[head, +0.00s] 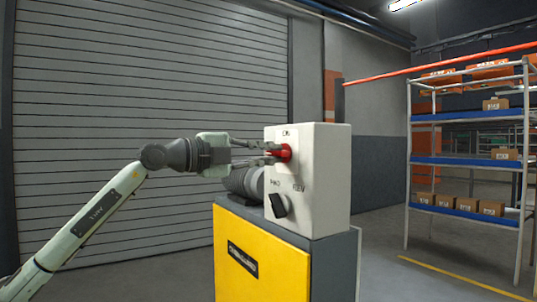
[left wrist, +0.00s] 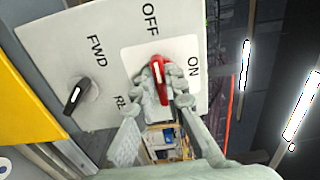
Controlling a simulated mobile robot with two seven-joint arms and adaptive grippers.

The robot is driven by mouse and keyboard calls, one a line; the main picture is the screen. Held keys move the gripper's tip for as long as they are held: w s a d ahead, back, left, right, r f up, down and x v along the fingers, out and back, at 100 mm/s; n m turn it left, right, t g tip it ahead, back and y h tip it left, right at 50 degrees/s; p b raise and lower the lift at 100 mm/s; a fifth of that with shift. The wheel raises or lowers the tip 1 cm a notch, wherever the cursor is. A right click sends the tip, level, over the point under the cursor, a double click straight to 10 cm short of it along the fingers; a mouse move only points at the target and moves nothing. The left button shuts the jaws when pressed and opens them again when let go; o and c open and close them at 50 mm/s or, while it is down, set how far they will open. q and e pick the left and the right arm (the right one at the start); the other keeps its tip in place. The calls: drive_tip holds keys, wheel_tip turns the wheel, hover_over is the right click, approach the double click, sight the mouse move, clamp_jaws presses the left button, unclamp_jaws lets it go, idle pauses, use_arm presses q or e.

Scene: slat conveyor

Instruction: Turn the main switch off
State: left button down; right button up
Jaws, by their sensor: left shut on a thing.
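The red main switch knob (head: 285,153) is on the upper part of a pale grey control box (head: 332,185). In the left wrist view the knob (left wrist: 162,82) stands lengthwise up and down, with its white mark at the upper end, on the side of the OFF label (left wrist: 150,18). The ON label (left wrist: 193,68) is to its right. My left gripper (head: 272,153) reaches in from the left. In the left wrist view its fingers (left wrist: 163,92) are shut on the knob, one on each side. My right gripper is not in view.
A black selector knob (head: 278,205) with FWD and REV labels is lower on the same box. The box stands on a yellow and grey conveyor unit (head: 262,255). A shelf rack (head: 465,163) with cartons is at the right, and a roller shutter (head: 150,80) is behind.

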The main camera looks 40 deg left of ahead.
use_arm(q)
drive_tip(key=c, duration=1.6)
unclamp_jaws()
drive_tip(key=shift+s, duration=0.1)
drive_tip(key=v, duration=1.2)
